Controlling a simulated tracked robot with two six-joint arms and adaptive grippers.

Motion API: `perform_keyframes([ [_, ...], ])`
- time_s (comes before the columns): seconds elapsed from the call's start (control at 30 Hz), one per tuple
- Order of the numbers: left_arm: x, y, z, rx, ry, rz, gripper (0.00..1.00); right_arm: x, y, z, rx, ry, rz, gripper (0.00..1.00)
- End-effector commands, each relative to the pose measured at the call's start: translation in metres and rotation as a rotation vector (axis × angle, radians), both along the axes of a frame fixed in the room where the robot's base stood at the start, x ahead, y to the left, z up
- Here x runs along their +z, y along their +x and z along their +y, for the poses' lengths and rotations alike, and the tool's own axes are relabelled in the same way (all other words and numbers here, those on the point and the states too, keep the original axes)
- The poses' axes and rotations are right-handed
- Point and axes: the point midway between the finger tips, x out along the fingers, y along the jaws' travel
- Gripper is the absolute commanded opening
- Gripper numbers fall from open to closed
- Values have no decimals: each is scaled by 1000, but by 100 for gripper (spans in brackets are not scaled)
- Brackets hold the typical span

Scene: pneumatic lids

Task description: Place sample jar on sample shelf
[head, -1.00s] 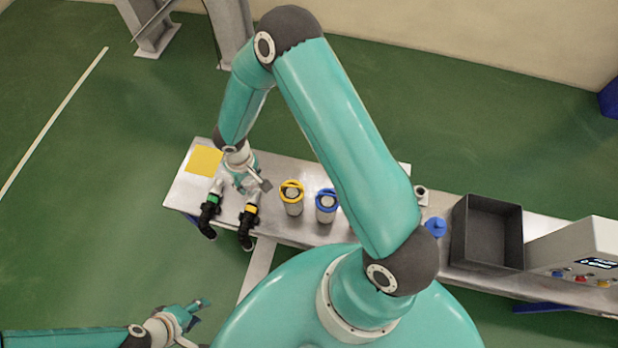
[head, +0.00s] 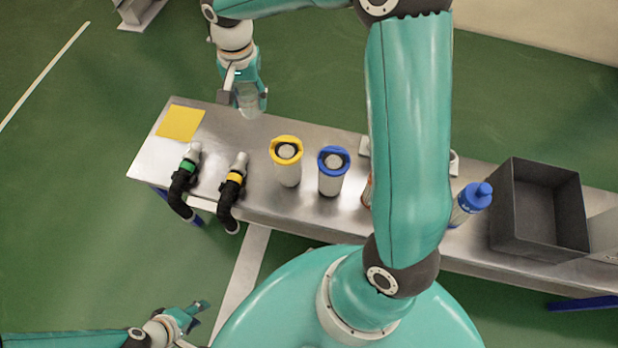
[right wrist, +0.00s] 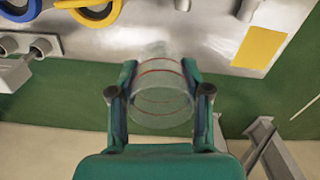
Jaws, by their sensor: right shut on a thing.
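A clear glass jar (head: 249,106) with red lines around it is in my right gripper (head: 243,96), above the bench's far edge in the head view. In the right wrist view the jar (right wrist: 160,95) sits between the two fingers of the right gripper (right wrist: 158,78), which are shut on it. A yellow square (head: 181,122) lies flat on the bench's left end, to the left of the jar; I cannot tell whether it marks the sample shelf. My left gripper (head: 197,313) is low at the left, away from the bench, and looks open and empty.
On the metal bench (head: 255,200) stand canisters with a yellow lid (head: 286,150) and a blue lid (head: 333,161). Green-ringed (head: 187,165) and yellow-ringed (head: 235,178) hose connectors are at the front edge. A blue-topped bottle (head: 474,197) and dark bin (head: 537,215) are to the right.

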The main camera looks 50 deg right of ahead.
Motion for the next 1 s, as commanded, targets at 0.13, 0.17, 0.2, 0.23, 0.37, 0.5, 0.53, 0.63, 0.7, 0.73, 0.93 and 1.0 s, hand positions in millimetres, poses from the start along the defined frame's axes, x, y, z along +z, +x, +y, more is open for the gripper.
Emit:
perform_keyframes([
  [0.13, -43, 0, 0, 0, 0, 0, 40, -6, -10, 0, -102, 1, -6, 14],
  [0.17, -46, 0, 0, 0, 0, -1, 40, -4, -12, 0, -116, 0, -4, 14],
  [0.2, -50, 0, 0, 0, 0, -1, 40, -2, -14, 0, -132, 0, -5, 14],
  [0.23, -52, 0, 0, 0, 0, -1, 40, -1, -16, 0, -142, 0, -4, 14],
  [0.37, -57, 0, 0, 0, 0, -1, 40, -5, -19, 0, -164, -1, 0, 14],
  [0.5, -64, 0, 0, 0, 0, -1, 40, -28, -20, 0, -167, -1, 5, 14],
  [0.53, -66, 0, 0, 0, 0, -1, 40, -35, -20, 0, -167, -1, 5, 14],
  [0.63, -74, 0, 0, 0, 0, -1, 40, -63, -21, 0, -166, -1, 8, 14],
  [0.7, -79, 0, 0, 0, 0, -1, 40, -82, -20, 0, -166, -1, 5, 14],
  [0.73, -81, 0, 0, 0, 0, -1, 40, -90, -21, 0, -166, -1, 7, 14],
  [0.93, -92, 0, 0, 0, 0, -1, 40, -136, -20, 0, -165, -1, 3, 14],
  [1.0, -94, 0, 0, 0, 0, -1, 40, -145, -20, 1, -166, -1, 3, 14],
])
